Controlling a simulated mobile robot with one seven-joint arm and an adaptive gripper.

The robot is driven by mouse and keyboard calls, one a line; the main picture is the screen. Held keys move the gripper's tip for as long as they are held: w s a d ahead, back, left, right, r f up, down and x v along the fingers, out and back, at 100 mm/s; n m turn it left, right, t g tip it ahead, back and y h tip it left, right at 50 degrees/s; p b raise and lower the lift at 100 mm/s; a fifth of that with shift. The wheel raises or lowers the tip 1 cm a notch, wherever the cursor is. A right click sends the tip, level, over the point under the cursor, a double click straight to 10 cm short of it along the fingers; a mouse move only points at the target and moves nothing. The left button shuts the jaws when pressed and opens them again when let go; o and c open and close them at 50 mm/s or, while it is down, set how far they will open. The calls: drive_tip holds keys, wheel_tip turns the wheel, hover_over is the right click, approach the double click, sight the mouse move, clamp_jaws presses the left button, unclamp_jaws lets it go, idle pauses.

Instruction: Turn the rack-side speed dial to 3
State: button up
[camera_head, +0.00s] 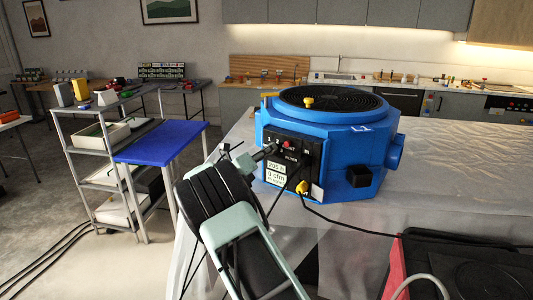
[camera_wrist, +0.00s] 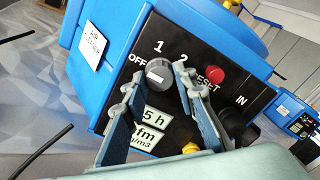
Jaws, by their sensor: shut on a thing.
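A blue air scrubber (camera_head: 330,140) with a black round grille on top stands on the sheeted table, its black control panel (camera_head: 285,165) facing left and front. In the wrist view, the grey speed dial (camera_wrist: 159,72) has a white mark. OFF, 1 and 2 are printed around it; no 3 is visible. I cannot tell which label the mark meets. My gripper (camera_wrist: 160,80) has its two fingers on either side of the dial, shut on it. In the head view my gripper (camera_head: 262,154) reaches the panel's upper left, and the dial is hidden.
A red RESET button (camera_wrist: 214,75) is close beside the right finger. A yellow plug (camera_head: 302,188) and black cable hang from the panel's lower part. Another blue unit (camera_wrist: 300,120) shows at the wrist view's right edge.

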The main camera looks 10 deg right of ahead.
drive_tip(key=shift+m+b, duration=16.95)
drive_tip(key=shift+m, duration=0.95)
drive_tip(key=o, duration=1.2)
drive_tip(key=shift+c, duration=0.2)
